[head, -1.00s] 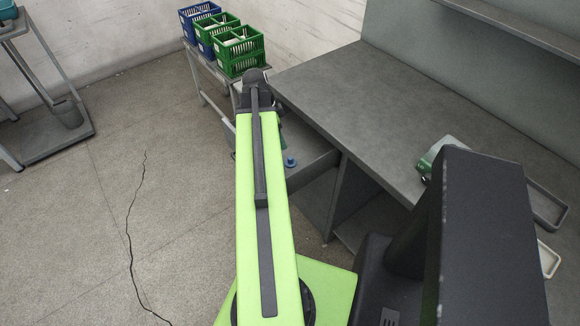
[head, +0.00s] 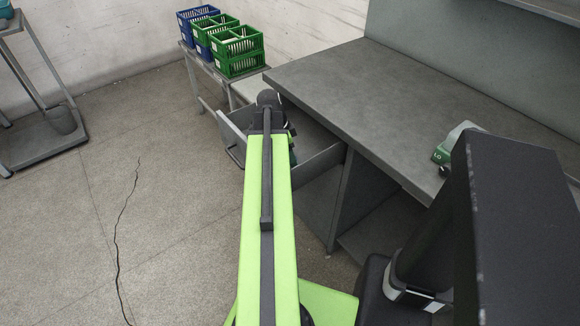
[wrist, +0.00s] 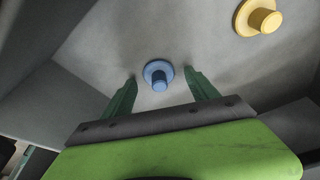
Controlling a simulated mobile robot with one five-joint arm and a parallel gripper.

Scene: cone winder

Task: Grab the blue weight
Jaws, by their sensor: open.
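The blue weight (wrist: 158,75) has a round flange and a knob. In the wrist view it stands on the grey floor of an open drawer, just beyond and between my fingertips. My gripper (wrist: 160,88) is open, with a green finger to each side of the weight and nothing held. I cannot tell how far the fingertips are above the drawer floor. In the head view my arm hides the weight and most of the gripper.
A yellow weight (wrist: 262,17) stands in the same drawer (head: 318,165), up and right of the blue one in the wrist view. The grey desk (head: 385,115) overhangs beside the drawer. Crates (head: 240,50) stand on a bench behind. A green device (head: 452,145) sits on the desk.

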